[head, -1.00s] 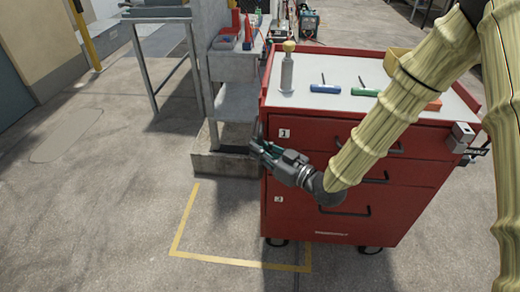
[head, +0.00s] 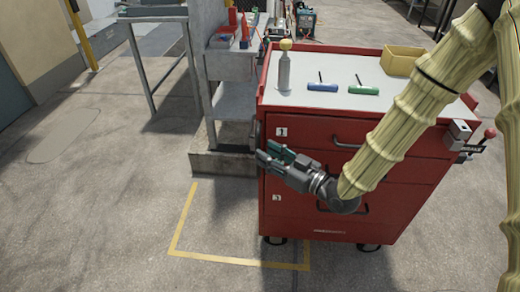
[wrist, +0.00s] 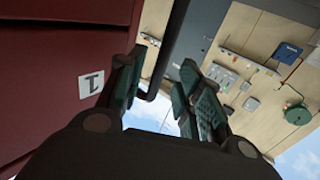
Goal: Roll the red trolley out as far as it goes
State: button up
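The red trolley (head: 300,212) stands on the concrete with its drawer front facing me, on dark casters. Drawers carry labels 1 and 3. My gripper (head: 266,156) is at the trolley's front left edge, below label 1. In the wrist view, the two green-padded fingers (wrist: 162,95) are open and apart. A dark bar (wrist: 172,50) beside the trolley's red side (wrist: 55,45) shows between them. I cannot tell whether they touch it. A brake lever with a red knob (head: 489,133) and a BRAKE label sits at the trolley's right side. My arm hides part of the drawers.
A yellow floor outline (head: 215,259) lies front left. The front floor is clear.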

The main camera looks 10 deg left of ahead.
jog(key=v, duration=0.7)
jog(key=shift+d, duration=0.3)
jog(key=shift+s, duration=0.15)
